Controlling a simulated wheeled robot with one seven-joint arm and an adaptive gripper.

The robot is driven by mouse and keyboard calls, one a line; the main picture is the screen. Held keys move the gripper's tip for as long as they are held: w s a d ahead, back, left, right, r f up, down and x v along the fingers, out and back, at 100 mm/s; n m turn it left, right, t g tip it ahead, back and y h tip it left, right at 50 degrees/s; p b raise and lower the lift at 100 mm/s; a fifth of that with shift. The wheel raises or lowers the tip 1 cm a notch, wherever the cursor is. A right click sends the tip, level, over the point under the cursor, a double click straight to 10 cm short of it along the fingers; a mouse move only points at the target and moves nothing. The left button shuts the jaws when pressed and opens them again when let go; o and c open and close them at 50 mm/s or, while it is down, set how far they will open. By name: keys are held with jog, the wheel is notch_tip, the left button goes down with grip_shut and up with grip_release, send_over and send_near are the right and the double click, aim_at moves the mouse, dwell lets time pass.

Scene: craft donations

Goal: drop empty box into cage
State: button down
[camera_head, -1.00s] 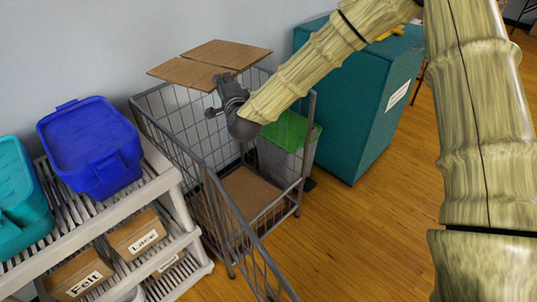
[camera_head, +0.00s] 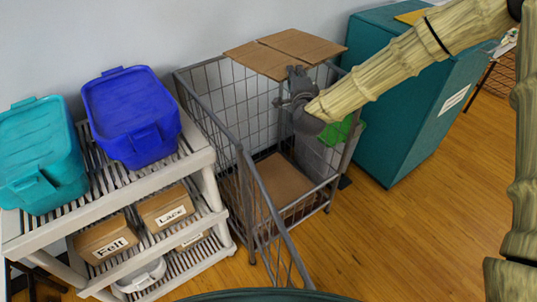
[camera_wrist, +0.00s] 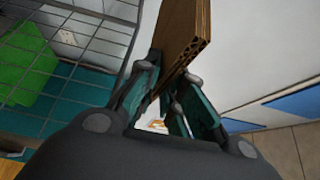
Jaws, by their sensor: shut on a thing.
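The empty box (camera_head: 285,52) is brown cardboard and looks flat in the head view, with a seam across its top. My gripper (camera_head: 299,80) is shut on its near edge and holds it above the back of the cage. In the wrist view my gripper (camera_wrist: 168,100) pinches the cardboard edge (camera_wrist: 182,38) between its fingers. The cage (camera_head: 240,150) is a grey wire cart with an open top and a front gate swung outward. A brown cardboard piece (camera_head: 282,182) lies low inside it.
A white slatted shelf (camera_head: 105,190) at left bears a blue bin (camera_head: 130,115) and a teal bin (camera_head: 40,155), with labelled boxes below. A large teal cabinet (camera_head: 400,110) stands right of the cage. A green-lidded grey bin (camera_head: 335,135) is beside the cage. Wooden floor is clear at front right.

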jog(key=shift+f, duration=0.3)
jog(key=c, duration=1.5)
grip_release()
jog(key=shift+o, duration=0.2)
jog(key=s+d, duration=0.1)
jog(key=s, duration=1.1)
jog(key=shift+f, duration=0.1)
